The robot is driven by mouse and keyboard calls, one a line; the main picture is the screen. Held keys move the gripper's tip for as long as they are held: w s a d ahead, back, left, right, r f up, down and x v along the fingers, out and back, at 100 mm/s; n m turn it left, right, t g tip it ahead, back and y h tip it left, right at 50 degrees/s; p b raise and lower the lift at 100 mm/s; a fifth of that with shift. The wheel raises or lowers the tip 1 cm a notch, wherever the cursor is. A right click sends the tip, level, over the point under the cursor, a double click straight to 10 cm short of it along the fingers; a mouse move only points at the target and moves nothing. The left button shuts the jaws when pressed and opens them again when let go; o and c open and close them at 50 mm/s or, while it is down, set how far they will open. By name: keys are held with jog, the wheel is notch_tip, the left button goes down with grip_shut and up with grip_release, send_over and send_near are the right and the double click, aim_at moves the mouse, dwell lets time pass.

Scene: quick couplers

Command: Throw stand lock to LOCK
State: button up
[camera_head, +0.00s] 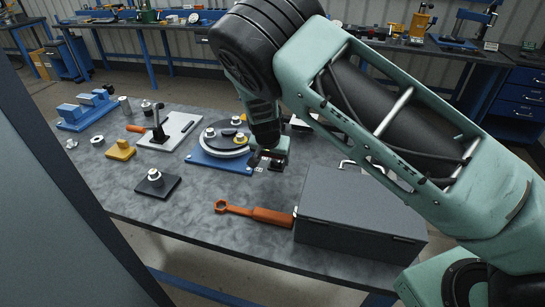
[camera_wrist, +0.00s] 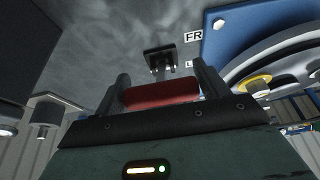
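The blue stand (camera_head: 215,160) carries a round grey turntable and stands mid-bench. In the wrist view its blue base (camera_wrist: 222,45) fills the upper right, with a label starting "FR" (camera_wrist: 193,37) and a partly hidden one starting "L". My gripper (camera_head: 267,158) points down at the stand's right front corner. In the wrist view its two fingers (camera_wrist: 163,84) are apart, one at each end of a red cylindrical grip (camera_wrist: 160,94). I cannot tell whether they press on it. A small black bracket (camera_wrist: 160,58) lies beyond. The lever's lower part is hidden.
A grey box (camera_head: 345,222) and an orange wrench (camera_head: 255,213) lie on the near right of the bench. A black plate with a fitting (camera_head: 157,184), a yellow block (camera_head: 121,150) and a white plate (camera_head: 170,130) are at left.

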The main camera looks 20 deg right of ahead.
jog(key=c, duration=0.9)
jog(key=shift+w+d+r, duration=0.1)
jog(key=w+g+y, duration=0.1)
jog(key=w+d+r+g, duration=0.1)
jog(key=shift+d+g+y, duration=0.15)
jog(key=shift+g+y, duration=0.25)
jog(key=shift+w+d+r+g+y+b, duration=0.15)
jog(key=shift+w+d+g+y+b, duration=0.25)
jog(key=shift+w+g+y+b, duration=0.25)
jog(key=shift+w+d+g+y+b, duration=0.5)
jog(key=shift+w+g+y+b, duration=0.1)
jog(key=shift+g, duration=0.45)
jog(key=shift+w+d+b, duration=0.2)
jog(key=shift+w+b, duration=0.15)
jog(key=shift+b, duration=0.15)
jog(key=shift+w+d+f+b, duration=0.2)
jog(key=shift+w+d+b, duration=0.3)
jog(key=shift+w+b, duration=0.15)
jog(key=shift+w+d+f+b, duration=0.15)
jog(key=shift+w+d+b, duration=0.35)
jog(key=shift+w, duration=0.15)
jog(key=shift+a, duration=0.1)
